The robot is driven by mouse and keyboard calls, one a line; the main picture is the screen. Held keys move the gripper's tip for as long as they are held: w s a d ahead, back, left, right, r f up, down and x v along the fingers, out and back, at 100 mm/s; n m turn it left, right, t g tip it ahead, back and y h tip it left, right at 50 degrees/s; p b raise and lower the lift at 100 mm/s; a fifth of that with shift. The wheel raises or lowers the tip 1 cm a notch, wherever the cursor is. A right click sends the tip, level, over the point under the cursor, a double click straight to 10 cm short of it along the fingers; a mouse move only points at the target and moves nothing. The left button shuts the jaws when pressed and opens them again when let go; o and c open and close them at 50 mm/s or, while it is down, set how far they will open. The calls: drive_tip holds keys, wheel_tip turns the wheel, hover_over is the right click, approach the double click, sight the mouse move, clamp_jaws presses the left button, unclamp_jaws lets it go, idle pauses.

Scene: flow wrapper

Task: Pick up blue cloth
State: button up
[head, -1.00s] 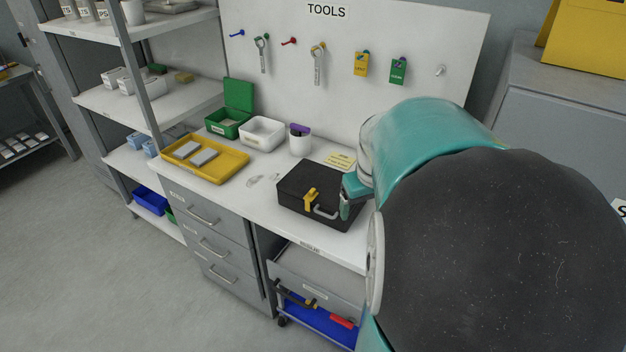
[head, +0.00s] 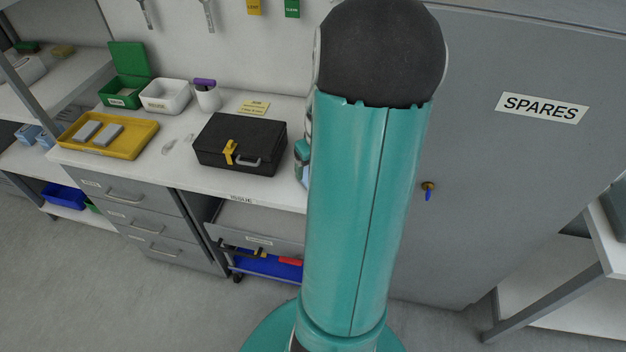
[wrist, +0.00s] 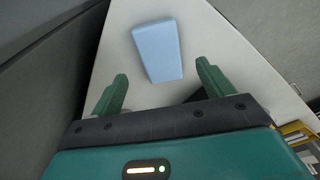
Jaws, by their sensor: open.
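The blue cloth (wrist: 158,48) is a light blue, folded, block-like piece lying flat on a white surface in the wrist view. My gripper (wrist: 162,72) is open and empty, with its two green fingers spread below the cloth in the picture. The cloth lies beyond the fingertips, roughly centred between them. I cannot tell the height of the fingers above the surface. In the head view my arm hides most of the gripper and the right end of the bench.
A black case (head: 240,143) with a yellow latch stands on the bench, left of my arm. A yellow tray (head: 140,143), a white bin (head: 166,95) and a green box (head: 124,92) stand farther left. A grey SPARES cabinet (head: 480,170) rises at the right.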

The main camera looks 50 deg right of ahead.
drive_tip(key=f, duration=0.5)
drive_tip(key=shift+w, duration=0.4)
drive_tip(key=shift+d+r, duration=0.1)
drive_tip(key=c, duration=1.1)
drive_tip(key=shift+r, duration=0.1)
drive_tip(key=shift+r, duration=0.6)
drive_tip(key=shift+s+a+r, duration=1.55)
drive_tip(key=shift+a+r, duration=0.2)
drive_tip(key=shift+r, duration=0.2)
drive_tip(key=shift+s+a+r, duration=1.5)
drive_tip(key=shift+a+r, duration=0.3)
drive_tip(key=shift+r, duration=0.1)
drive_tip(key=shift+s+a+r, duration=1.55)
drive_tip(key=shift+a+r, duration=0.2)
drive_tip(key=shift+r, duration=0.2)
